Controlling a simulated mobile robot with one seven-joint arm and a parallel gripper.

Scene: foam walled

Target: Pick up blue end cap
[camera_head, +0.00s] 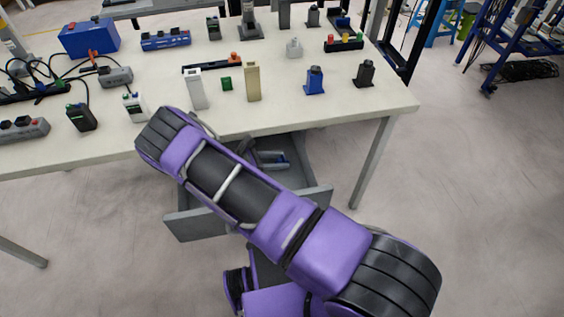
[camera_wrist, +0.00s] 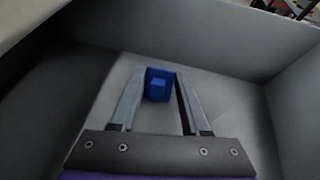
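The blue end cap (camera_wrist: 158,85) is a small blue block with a raised square part, inside the grey drawer. In the wrist view it lies between the tips of my gripper's two light grey fingers (camera_wrist: 160,88). The fingers are spread apart, one on each side of it. Whether they touch it is hard to tell. In the head view my gripper (camera_head: 280,160) is low inside the open drawer, partly hidden by my arm. A small patch of blue shows at its fingertips.
The open grey drawer (camera_head: 195,226) hangs under the front of the table (camera_head: 330,105); its walls (camera_wrist: 215,35) surround my gripper closely. On the tabletop stand a blue part (camera_head: 315,80), a black part (camera_head: 364,73), a tan block (camera_head: 253,82) and several other parts.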

